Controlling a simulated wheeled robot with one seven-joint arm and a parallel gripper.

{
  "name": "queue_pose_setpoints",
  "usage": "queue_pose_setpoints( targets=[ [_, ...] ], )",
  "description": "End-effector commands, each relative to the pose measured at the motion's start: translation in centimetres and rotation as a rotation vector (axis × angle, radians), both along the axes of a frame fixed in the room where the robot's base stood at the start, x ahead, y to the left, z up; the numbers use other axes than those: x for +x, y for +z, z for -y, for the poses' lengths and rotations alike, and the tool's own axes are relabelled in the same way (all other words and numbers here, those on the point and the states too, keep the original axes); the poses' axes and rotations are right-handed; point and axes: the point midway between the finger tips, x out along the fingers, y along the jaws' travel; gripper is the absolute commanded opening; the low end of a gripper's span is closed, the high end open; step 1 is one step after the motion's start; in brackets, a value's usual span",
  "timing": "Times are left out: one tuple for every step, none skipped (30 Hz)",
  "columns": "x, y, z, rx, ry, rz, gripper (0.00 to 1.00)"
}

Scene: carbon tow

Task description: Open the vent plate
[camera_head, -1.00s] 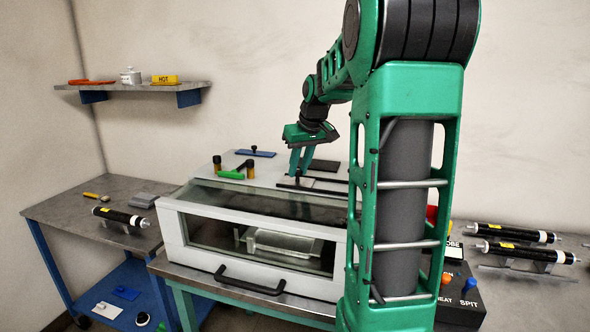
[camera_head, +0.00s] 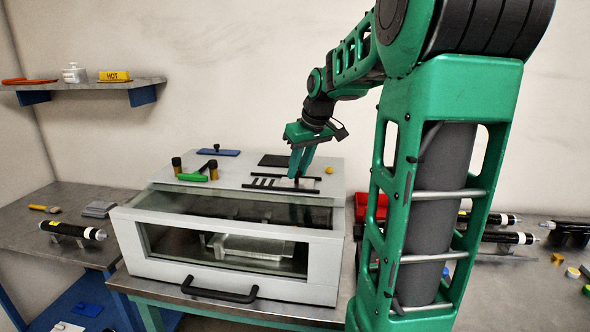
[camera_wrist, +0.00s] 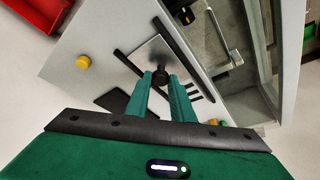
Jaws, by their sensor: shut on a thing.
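The vent plate (camera_wrist: 148,54) is a pale metal slide with a black knob (camera_wrist: 161,76). It lies between two dark rails on top of the light grey cabinet (camera_head: 240,178). Several dark vent slots (camera_head: 264,183) show uncovered to the left of the knob in the head view, and they also show in the wrist view (camera_wrist: 196,91). My gripper (camera_head: 298,175) reaches down to the cabinet top with its green fingers shut on the knob. In the wrist view my gripper (camera_wrist: 162,82) has the fingertips on either side of the knob, partly hiding it.
A green-handled tool (camera_head: 202,173) and a blue-handled plate (camera_head: 217,152) lie left on the cabinet top. A dark flat panel (camera_head: 274,160) lies behind the rails. A yellow knob (camera_head: 329,170) stands to the right. A red bin (camera_head: 370,207) is beyond the cabinet's right side.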

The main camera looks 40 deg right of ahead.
Motion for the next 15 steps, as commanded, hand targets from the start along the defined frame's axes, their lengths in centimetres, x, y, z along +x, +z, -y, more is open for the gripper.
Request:
queue_pose_setpoints(
  targets=[
    [0.03, 0.07, -0.05, 0.0, 0.001, 0.001, 0.0],
    [0.03, 0.07, -0.06, 0.0, 0.001, 0.001, 0.0],
    [0.04, 0.07, -0.08, 0.0, 0.001, 0.001, 0.0],
    [0.04, 0.07, -0.09, 0.0, 0.001, 0.001, 0.28],
    [0.04, 0.07, -0.09, 0.0, 0.001, 0.001, 0.35],
    [0.05, 0.06, -0.09, 0.0, 0.001, 0.001, 0.39],
    [0.05, 0.06, -0.08, 0.0, 0.001, 0.001, 0.39],
    [0.07, 0.05, -0.12, -0.001, 0.002, 0.001, 0.39],
    [0.09, 0.04, -0.16, 0.0, 0.002, 0.0, 0.39],
    [0.09, 0.04, -0.17, 0.0, 0.002, 0.0, 0.39],
    [0.09, 0.04, -0.18, 0.0, 0.002, 0.0, 0.39],
    [0.08, 0.03, -0.19, 0.0, 0.002, 0.0, 0.39],
    [0.09, 0.04, -0.19, 0.0, 0.002, 0.0, 0.39],
    [0.08, 0.06, -0.19, 0.0, 0.002, 0.0, 0.39],
    [0.04, 0.15, -0.2, 0.0, 0.002, 0.001, 0.39]
  ],
)
